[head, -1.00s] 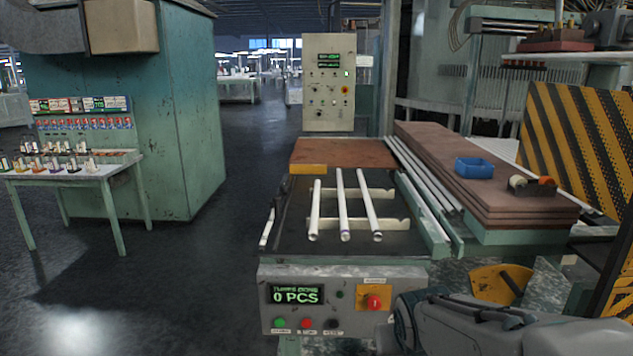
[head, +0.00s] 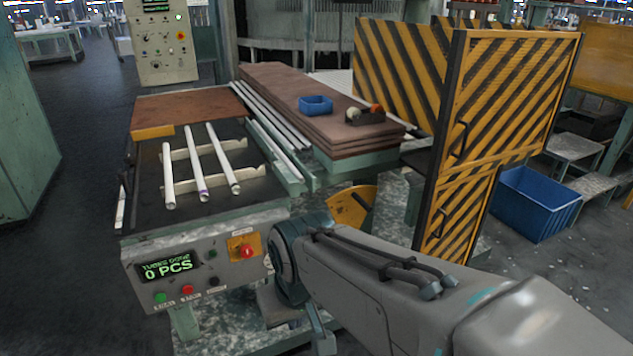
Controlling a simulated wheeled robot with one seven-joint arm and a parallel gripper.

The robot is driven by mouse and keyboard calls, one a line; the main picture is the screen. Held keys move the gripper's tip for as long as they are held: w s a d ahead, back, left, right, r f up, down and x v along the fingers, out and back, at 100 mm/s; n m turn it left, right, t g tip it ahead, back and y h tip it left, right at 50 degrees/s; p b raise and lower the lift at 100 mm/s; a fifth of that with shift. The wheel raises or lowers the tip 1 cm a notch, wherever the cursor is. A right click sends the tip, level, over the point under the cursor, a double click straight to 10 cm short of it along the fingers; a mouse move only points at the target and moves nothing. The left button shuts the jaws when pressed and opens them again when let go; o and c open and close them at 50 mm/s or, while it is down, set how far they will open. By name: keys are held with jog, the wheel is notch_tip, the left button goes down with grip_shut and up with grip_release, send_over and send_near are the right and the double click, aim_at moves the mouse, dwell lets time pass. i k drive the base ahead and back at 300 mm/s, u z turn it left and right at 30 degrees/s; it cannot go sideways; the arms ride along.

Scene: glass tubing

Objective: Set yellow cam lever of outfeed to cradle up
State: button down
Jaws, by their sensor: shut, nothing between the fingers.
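A yellow rounded plate (head: 352,205) with a dark slanted bar across it stands low, right of the control box and under the brown stack. It looks like the cam lever, but its setting cannot be told. The outfeed bed (head: 150,205) has white notched cradle bars (head: 245,172). Three white glass tubes (head: 195,165) lie lengthwise there, side by side; whether the cradle is up or down is unclear. My arm reaches in from the lower right, its bent joint just right of the control box. My gripper cannot be made out.
The control box (head: 225,283) reads 0 PCS and has a red knob on a yellow plate. A striped yellow-black guard (head: 490,130) stands right of the stacked boards (head: 290,95). A blue crate (head: 535,205) sits on the floor at right. Open floor lies at left.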

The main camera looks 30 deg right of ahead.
aim_at(349, 207)
jog(key=z, duration=0.4)
jog(key=k, duration=0.5)
jog(key=z, duration=1.25)
jog(key=i, duration=1)
jog(key=u, duration=0.85)
jog(key=i, duration=0.6)
jog(key=u, duration=0.65)
